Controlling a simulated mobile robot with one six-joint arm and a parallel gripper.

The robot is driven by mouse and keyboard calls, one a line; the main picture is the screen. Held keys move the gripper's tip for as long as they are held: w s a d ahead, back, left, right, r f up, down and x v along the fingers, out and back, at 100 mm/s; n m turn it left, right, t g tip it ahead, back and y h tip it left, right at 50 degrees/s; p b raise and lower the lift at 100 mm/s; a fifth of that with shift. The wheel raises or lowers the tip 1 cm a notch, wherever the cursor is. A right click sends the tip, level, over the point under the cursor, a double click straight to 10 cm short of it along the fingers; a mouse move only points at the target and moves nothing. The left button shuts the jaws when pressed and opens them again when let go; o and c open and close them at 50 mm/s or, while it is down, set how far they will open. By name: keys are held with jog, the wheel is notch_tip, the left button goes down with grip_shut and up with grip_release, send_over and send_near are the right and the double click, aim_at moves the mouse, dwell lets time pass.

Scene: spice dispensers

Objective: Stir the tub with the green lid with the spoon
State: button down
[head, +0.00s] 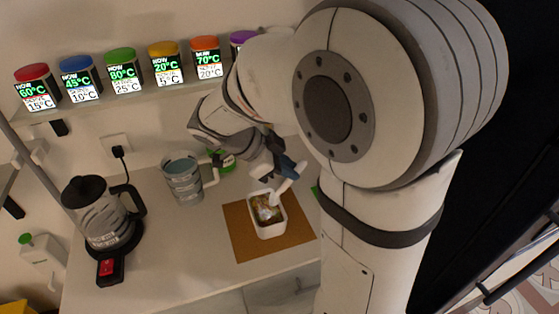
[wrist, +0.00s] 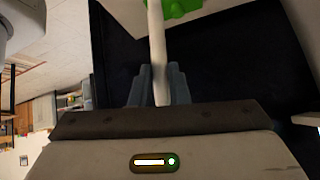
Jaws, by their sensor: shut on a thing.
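My gripper (head: 284,168) is shut on the white spoon (head: 285,186), above the back right of an open white tub (head: 268,231). The spoon slants down left, its lower end over or in the tub; the contact is hard to tell. The tub holds brownish, mixed contents and shows no lid on it. In the wrist view the spoon's pale handle (wrist: 156,45) runs between the two fingers of my gripper (wrist: 158,85). A green piece (wrist: 178,8) shows at the top there; I cannot tell whether it is a lid.
The tub stands on a brown mat (head: 240,238). A grey patterned mug (head: 183,180) and a green object (head: 226,162) stand behind left. A kettle (head: 104,215) stands at the left. Dispensers with coloured lids, including a green one (head: 121,56), line a shelf. Counter left of the mat is clear.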

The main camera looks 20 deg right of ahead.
aim_at(280, 189)
jog(key=shift+f+b, duration=0.6)
jog(key=shift+f, duration=0.05)
jog(key=f+b, duration=0.1)
jog(key=b, duration=0.1)
jog(key=w+a+f+b, duration=0.1)
jog(key=f+b, duration=0.1)
jog(key=a+f+b, duration=0.1)
jog(key=f+b, duration=0.1)
jog(key=shift+w+a+f+b, duration=0.2)
jog(key=shift+a+b, duration=0.05)
jog(key=shift+b, duration=0.05)
